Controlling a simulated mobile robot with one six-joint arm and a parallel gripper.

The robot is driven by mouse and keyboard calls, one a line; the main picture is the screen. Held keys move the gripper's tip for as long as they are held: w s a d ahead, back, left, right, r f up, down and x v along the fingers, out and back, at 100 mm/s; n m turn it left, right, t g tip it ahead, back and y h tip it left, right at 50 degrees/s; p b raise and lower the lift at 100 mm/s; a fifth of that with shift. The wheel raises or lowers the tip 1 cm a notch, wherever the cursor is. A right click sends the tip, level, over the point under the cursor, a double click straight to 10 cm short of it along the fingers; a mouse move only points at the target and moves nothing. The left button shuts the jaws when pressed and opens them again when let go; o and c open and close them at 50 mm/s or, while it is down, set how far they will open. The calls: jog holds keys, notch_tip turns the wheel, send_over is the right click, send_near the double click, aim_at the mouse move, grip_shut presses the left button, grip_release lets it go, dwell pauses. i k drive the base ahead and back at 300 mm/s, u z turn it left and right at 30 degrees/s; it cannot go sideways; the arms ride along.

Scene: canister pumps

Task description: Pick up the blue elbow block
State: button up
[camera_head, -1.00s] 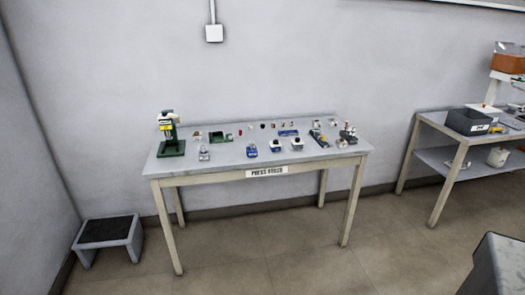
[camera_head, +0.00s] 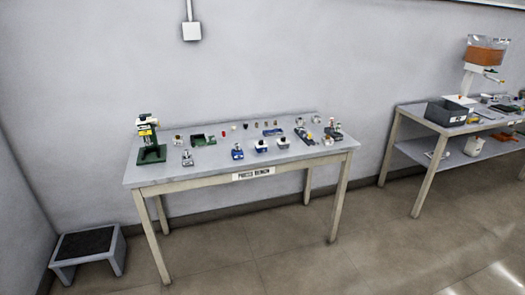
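Several small blue parts stand on the bench labelled "PRESS BENCH" (camera_head: 215,169). Along its front middle are a blue block (camera_head: 237,153), a blue-and-white block (camera_head: 261,147) and another blue-and-white block (camera_head: 283,144). A flat blue piece (camera_head: 271,132) lies behind them. They are too small for me to tell which one is the elbow block. My gripper is not in view.
A green press (camera_head: 151,152) stands at the bench's left end, with a green tray (camera_head: 203,141) nearby. A step stool (camera_head: 88,244) is on the floor at left. A second bench (camera_head: 410,128) stands at right. The floor in front is clear.

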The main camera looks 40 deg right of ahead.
aim_at(238, 155)
jog(key=z, duration=0.85)
jog(key=k, duration=0.95)
jog(key=i, duration=0.75)
jog(key=z, duration=0.05)
